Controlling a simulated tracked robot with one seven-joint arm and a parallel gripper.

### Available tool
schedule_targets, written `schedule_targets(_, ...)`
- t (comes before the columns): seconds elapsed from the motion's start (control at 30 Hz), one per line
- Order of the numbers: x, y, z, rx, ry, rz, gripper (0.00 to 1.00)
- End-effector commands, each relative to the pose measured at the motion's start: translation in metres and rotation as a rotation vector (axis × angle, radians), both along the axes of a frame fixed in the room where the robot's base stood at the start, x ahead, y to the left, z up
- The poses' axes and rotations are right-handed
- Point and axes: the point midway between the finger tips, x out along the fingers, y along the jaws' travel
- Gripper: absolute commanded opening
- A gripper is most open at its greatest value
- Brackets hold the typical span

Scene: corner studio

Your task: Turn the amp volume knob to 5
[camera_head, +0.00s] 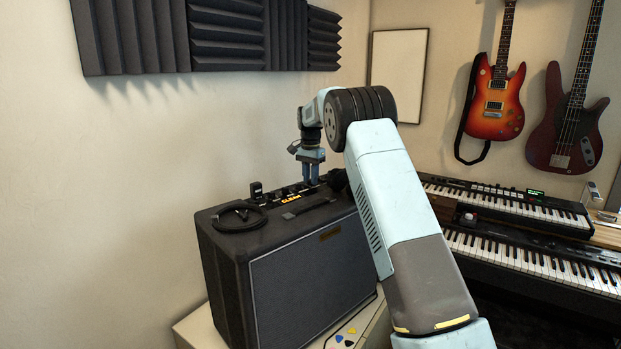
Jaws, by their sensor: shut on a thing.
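A black guitar amp (314,274) stands on a light-coloured stand, its grey speaker front facing right. A control panel (291,197) with several small knobs and a lit yellow display runs along the back of its top. My gripper (312,183) points down at the right end of this panel, with its fingers shut at a knob. The knob between the fingers is too small and hidden to make out, and its setting cannot be read. My arm crosses in front of the amp's right side.
A coiled black cable (239,216) lies on the amp's top left. Coloured picks lie on the stand (198,328) in front. Two keyboards (535,258) stand at the right, under two wall-hung guitars (495,95). Dark foam panels (228,35) cover the wall above.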

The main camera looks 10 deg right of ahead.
Motion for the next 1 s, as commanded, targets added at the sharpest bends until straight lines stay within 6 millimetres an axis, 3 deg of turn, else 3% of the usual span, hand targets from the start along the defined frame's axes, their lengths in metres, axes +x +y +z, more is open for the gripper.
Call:
schedule_targets(0.3, 0.001, 0.001, 0.001, 0.001, -0.004, 0.002, 0.50)
schedule_targets(0.63, 0.001, 0.001, 0.007, 0.001, -0.004, 0.001, 0.50)
schedule_targets(0.77, 0.001, 0.001, 0.023, 0.001, -0.004, 0.001, 0.50)
schedule_targets(1.0, 0.001, 0.001, 0.069, 0.001, -0.005, 0.001, 0.50)
